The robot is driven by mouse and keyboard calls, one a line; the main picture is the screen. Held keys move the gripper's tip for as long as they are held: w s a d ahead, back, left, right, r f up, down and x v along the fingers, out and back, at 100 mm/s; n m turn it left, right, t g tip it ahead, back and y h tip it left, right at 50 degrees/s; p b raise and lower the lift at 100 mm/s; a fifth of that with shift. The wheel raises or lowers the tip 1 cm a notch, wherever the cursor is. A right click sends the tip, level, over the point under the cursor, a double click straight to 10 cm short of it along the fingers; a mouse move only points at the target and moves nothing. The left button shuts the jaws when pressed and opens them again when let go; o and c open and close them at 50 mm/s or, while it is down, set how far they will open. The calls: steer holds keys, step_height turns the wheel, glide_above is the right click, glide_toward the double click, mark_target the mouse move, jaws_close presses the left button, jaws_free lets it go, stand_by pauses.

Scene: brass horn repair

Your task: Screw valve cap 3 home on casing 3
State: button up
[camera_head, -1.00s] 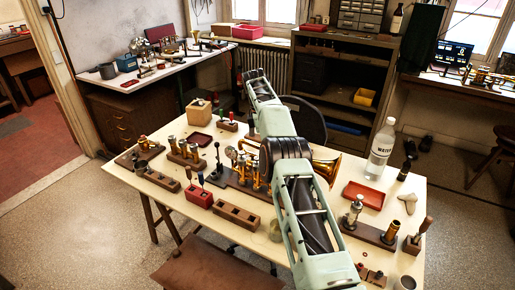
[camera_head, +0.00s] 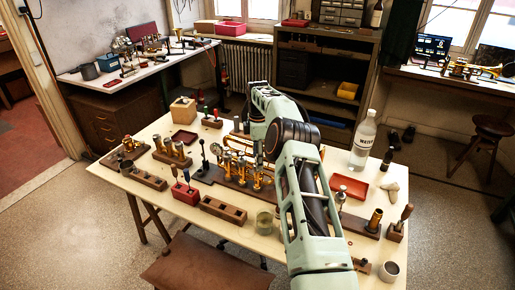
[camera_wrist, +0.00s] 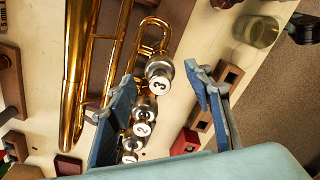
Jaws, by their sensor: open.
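The brass horn (camera_wrist: 82,65) lies on the bench with its numbered silver valve tops in a slanting row. Valve cap 3 (camera_wrist: 159,87), marked 3, sits at the upper end of the row, over casing 3; I cannot tell how far down it sits. The tops marked 2 (camera_wrist: 143,129) and a third one (camera_wrist: 129,157) follow below it. My gripper (camera_wrist: 163,83) is open, its blue-padded fingers apart on either side of cap 3, with gaps visible. In the head view the valves (camera_head: 243,170) show left of my arm, and my gripper is hidden there.
A glass jar (camera_head: 266,222) stands in front of the horn. A wooden block (camera_head: 223,210) and a red block (camera_head: 186,193) stand to the left. A water bottle (camera_head: 362,140) and a red tray (camera_head: 349,188) are at the right.

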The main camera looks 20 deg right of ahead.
steer(key=shift+f, duration=1.3)
steer(key=shift+c, duration=0.4)
jaws_close()
steer(key=m, duration=0.3)
steer(key=shift+b, duration=0.3)
steer(key=shift+m, duration=1.1)
steer(key=shift+m, duration=2.5)
